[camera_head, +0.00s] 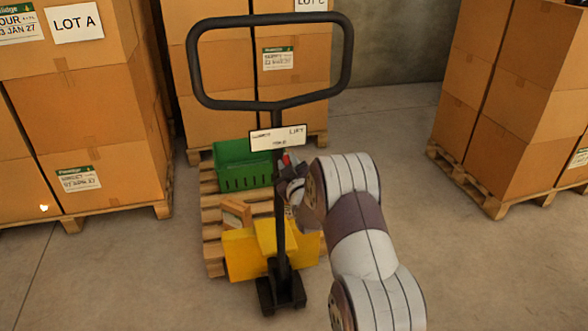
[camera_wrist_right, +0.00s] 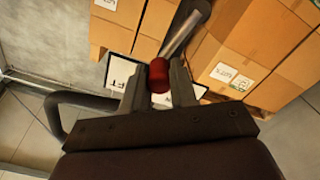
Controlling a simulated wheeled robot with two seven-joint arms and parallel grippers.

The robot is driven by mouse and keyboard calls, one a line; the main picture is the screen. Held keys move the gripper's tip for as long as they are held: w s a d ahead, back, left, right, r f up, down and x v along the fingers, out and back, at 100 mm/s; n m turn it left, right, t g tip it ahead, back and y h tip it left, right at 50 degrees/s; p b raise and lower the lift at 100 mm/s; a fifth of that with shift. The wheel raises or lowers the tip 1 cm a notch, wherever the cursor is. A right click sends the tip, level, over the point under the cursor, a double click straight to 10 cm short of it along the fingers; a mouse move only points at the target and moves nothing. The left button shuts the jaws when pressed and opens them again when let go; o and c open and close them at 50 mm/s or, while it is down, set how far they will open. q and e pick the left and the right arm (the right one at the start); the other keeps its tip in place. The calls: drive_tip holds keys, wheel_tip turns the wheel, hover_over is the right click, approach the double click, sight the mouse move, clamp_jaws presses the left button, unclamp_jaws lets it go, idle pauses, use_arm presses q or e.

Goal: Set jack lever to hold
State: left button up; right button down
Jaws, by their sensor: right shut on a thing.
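The yellow pallet jack (camera_head: 246,254) stands in the middle of the head view, with a black upright shaft and a large black loop handle (camera_head: 271,105). The jack lever has a red knob, seen in the right wrist view (camera_wrist_right: 159,76) between the fingers. My right gripper (camera_head: 290,172) is beside the shaft just below the plate; it also shows in the right wrist view (camera_wrist_right: 158,84), shut on the red knob. The lever's exact setting is hard to tell. My left gripper is out of view.
A wooden pallet (camera_head: 211,216) behind the jack carries a green crate (camera_head: 243,165) and a small carton (camera_head: 236,213). Stacked cartons on pallets stand left (camera_head: 99,120), behind (camera_head: 222,70) and right (camera_head: 512,110). The concrete floor is bare at front left and right.

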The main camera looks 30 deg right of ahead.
drive_tip(key=shift+w+a+n+b, duration=0.15)
drive_tip(key=shift+a+n+b, duration=0.45)
drive_tip(key=shift+n, duration=0.5)
drive_tip(key=shift+a, duration=0.1)
drive_tip(key=c, duration=0.9)
unclamp_jaws()
drive_tip(key=v, duration=1.2)
drive_tip(key=shift+s+a+p, duration=0.1)
drive_tip(key=shift+s+p, duration=0.25)
drive_tip(key=shift+f, duration=0.1)
